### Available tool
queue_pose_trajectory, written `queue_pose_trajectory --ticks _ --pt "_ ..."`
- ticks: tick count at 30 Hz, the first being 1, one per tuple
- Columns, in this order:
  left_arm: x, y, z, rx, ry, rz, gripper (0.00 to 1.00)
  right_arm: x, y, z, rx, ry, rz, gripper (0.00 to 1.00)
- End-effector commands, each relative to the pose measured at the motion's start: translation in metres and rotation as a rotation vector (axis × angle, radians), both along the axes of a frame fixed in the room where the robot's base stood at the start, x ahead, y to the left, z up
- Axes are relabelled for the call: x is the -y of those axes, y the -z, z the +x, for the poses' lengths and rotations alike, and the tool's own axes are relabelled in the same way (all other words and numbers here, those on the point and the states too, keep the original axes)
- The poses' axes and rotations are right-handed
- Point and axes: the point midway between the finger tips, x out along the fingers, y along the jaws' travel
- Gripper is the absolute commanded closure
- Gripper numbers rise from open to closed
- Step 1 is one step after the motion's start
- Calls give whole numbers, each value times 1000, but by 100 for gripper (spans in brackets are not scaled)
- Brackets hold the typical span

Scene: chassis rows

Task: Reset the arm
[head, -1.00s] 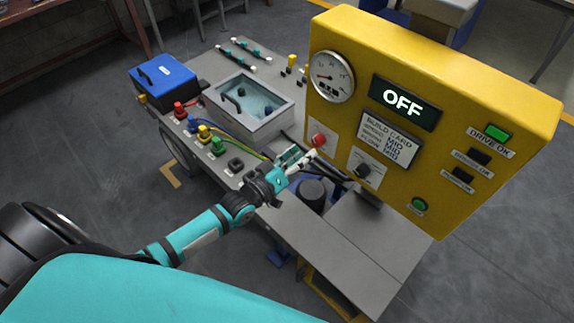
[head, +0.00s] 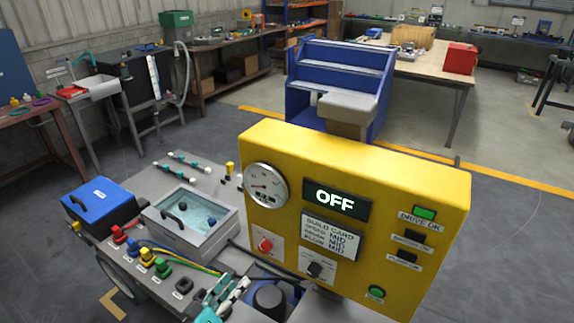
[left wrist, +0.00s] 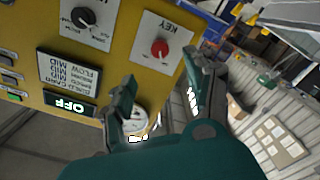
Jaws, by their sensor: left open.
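My left gripper (head: 232,290) is at the bottom of the head view, low in front of the yellow control panel (head: 400,205). Its teal fingers show in the left wrist view, spread apart with nothing between them (left wrist: 160,72). The red key knob (left wrist: 159,47) on the panel lies beyond the fingers, apart from them as far as I can tell. Most of my left arm is below the head picture. My right gripper is in neither view.
The panel display (head: 335,198) reads OFF, and a gauge (head: 266,185) sits at its left. A bench holds a clear-lidded box (head: 182,240), a blue box (head: 98,200) and several coloured plugs with cables.

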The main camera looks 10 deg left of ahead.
Motion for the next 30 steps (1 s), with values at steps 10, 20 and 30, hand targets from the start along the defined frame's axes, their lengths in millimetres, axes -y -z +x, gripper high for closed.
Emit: queue_pose_trajectory --ticks 10,20,30 --pt "-33 151 -27 -259 -72 274 45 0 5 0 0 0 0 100" --pt "-54 358 -169 -736 22 666 45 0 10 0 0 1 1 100" --pt "-32 461 -357 -1131 312 900 45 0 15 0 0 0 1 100"
